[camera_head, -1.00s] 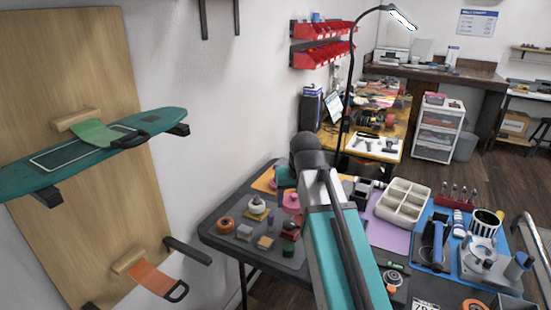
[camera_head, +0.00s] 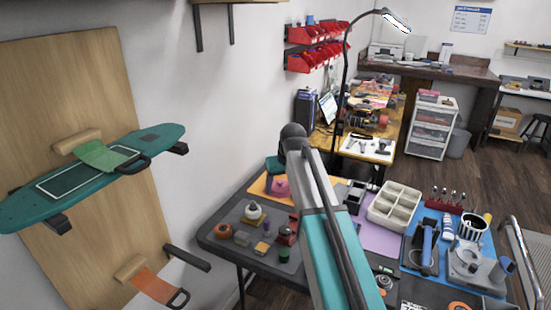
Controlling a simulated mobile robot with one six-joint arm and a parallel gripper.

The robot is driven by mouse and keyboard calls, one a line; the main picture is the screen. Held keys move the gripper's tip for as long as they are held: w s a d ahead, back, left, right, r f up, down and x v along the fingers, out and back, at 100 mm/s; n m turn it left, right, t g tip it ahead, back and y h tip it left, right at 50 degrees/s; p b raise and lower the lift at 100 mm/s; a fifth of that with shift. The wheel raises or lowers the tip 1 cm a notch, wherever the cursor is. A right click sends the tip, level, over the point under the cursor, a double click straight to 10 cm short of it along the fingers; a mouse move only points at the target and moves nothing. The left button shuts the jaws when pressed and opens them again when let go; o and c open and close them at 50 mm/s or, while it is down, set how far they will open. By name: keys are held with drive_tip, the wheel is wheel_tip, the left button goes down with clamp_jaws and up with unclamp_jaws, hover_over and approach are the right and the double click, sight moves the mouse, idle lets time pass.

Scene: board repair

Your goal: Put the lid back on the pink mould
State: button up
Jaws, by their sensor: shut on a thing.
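A pink thing, seemingly the mould (camera_head: 279,187), sits on the orange mat (camera_head: 258,185) at the back left of the table. It is small and partly covered by my arm, so I cannot tell its lid from its body. My teal and grey arm rises from the bottom centre to a dark joint and hides the table behind it. A teal part just above the pink thing seems to be mine. My gripper's fingers are hidden, and I cannot see what is between them.
A lamp arches above.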

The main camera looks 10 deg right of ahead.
drive_tip(key=w+f+n+y+p, duration=0.1)
drive_tip(key=w+f+n+p, duration=0.1)
drive_tip(key=w+p, duration=0.8)
drive_tip(key=w+n, duration=0.1)
drive_tip(key=w, duration=0.6)
drive_tip(key=shift+w+d+f, duration=0.15)
drive_tip(key=shift+w+d, duration=0.05)
drive_tip(key=shift+d, duration=0.2)
drive_tip(key=shift+f, duration=0.2)
drive_tip(key=shift+f+b, duration=1.25)
drive_tip(key=shift+f, duration=1.7)
drive_tip(key=shift+f+b, duration=0.2)
drive_tip(key=shift+b, duration=0.1)
idle(0.5)
